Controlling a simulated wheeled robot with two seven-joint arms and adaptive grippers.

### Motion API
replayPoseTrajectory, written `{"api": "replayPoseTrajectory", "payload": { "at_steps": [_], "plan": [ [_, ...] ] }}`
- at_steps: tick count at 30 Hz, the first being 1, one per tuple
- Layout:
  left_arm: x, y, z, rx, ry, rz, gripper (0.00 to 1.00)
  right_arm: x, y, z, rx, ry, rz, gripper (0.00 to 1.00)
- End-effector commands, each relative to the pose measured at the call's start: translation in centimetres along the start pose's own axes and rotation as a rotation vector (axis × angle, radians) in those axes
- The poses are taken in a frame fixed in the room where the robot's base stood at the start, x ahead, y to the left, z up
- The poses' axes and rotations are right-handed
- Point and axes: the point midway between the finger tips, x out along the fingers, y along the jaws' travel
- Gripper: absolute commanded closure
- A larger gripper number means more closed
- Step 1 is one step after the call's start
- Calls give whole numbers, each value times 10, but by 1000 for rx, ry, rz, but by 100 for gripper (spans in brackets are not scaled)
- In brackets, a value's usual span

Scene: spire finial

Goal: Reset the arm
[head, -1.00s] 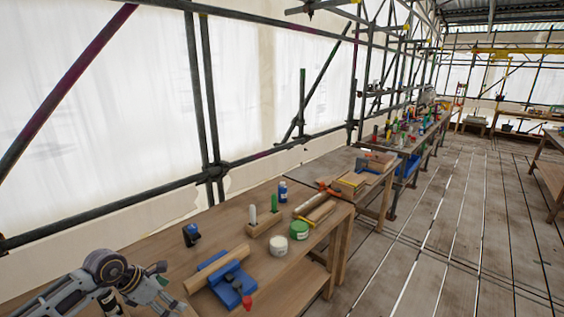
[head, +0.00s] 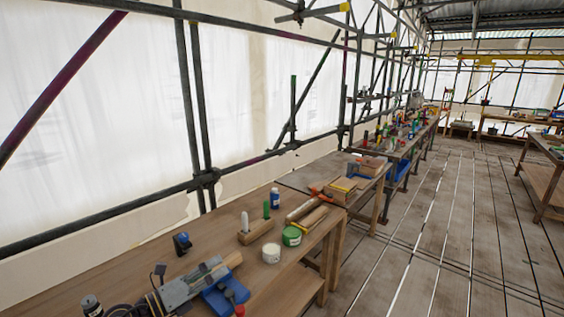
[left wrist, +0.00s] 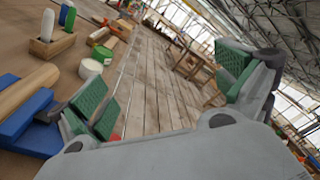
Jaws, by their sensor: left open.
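My left arm comes in at the lower left of the head view, and my left gripper (head: 205,280) is over the near workbench, in front of part of the blue vise (head: 228,298) and the wooden cylinder (head: 235,259). In the left wrist view my left gripper (left wrist: 168,90) has its two green-padded fingers wide apart, with nothing between them. The blue vise (left wrist: 28,125) and the wooden cylinder (left wrist: 25,92) are left of the fingers there. My right gripper is in neither view.
The workbench (head: 130,270) carries a wooden holder (head: 256,232) with upright white and green pieces, a white tub (head: 271,253), a green tub (head: 291,236), a blue bottle (head: 275,199) and a small blue-black object (head: 182,244). Scaffold poles stand behind. The plank floor (head: 430,250) at right is clear.

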Motion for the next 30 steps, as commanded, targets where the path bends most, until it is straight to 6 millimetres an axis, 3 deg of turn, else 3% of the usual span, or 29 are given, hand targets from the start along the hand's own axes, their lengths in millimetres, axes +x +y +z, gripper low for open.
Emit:
{"api": "replayPoseTrajectory", "payload": {
  "at_steps": [8,18,23,30],
  "plan": [
    [-6,-10,31,-275,-271,-29,0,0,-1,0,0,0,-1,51],
    [-33,11,56,-632,-580,4,0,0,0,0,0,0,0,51],
    [-50,30,57,-804,-716,46,0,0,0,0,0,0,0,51],
    [-78,63,41,-1065,-903,141,0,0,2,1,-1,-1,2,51]
  ]
}}
